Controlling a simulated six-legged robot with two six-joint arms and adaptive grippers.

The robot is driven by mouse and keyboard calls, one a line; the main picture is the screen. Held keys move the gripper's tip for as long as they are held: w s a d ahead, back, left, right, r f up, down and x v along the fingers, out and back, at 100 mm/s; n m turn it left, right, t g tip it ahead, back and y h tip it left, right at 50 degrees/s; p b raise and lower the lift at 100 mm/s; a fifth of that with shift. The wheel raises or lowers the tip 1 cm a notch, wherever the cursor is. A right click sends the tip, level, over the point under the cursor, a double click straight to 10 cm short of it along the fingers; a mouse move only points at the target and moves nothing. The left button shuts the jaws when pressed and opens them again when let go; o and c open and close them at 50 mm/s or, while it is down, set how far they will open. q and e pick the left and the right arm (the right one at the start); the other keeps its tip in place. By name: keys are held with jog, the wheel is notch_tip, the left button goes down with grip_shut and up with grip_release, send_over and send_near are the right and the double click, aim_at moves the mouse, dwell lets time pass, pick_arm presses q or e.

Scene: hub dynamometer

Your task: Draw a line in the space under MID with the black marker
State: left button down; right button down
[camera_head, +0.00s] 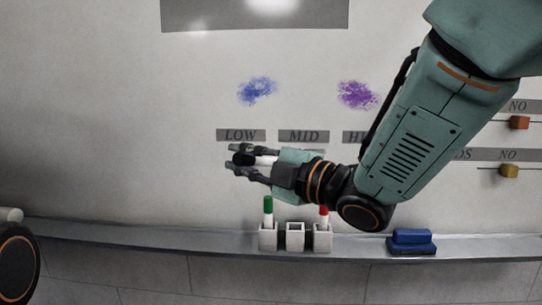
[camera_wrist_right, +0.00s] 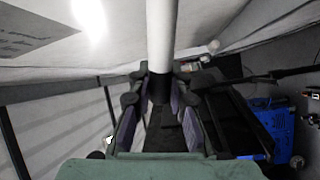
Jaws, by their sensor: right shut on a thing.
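My right gripper (camera_head: 250,161) is shut on the black marker (camera_head: 264,160), held roughly level in front of the board with its black end pointing left. In the right wrist view the marker's white body (camera_wrist_right: 161,35) runs up from between the fingers (camera_wrist_right: 158,90). The MID label (camera_head: 304,136) is on the board, with LOW (camera_head: 241,135) to its left and a partly hidden label starting with H (camera_head: 354,136) to its right. The space under MID is mostly hidden behind my right gripper and wrist. I cannot tell whether the marker touches the board. My left gripper is out of view.
On the ledge (camera_head: 140,238) stand a green-capped marker (camera_head: 268,205) and a red-capped marker (camera_head: 323,212) in white holders; the holder between them (camera_head: 295,237) is empty. A blue eraser (camera_head: 411,240) lies to the right. Blue (camera_head: 257,90) and purple (camera_head: 356,95) smudges mark the board.

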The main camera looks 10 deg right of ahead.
jog(key=shift+f, duration=0.1)
dwell(0.4)
jog(key=shift+w+f+n+p, duration=0.1)
jog(key=shift+f+n+p, duration=0.1)
jog(key=shift+n+p, duration=0.15)
jog(key=shift+d+f+p, duration=0.15)
jog(key=shift+f+p, duration=0.2)
jog(key=shift+p, duration=0.05)
jog(key=shift+w+d+f+n, duration=0.2)
jog(key=shift+d+f+n, duration=0.05)
jog(key=shift+f, duration=0.2)
jog(key=shift+p, duration=0.35)
jog(key=shift+f, duration=0.15)
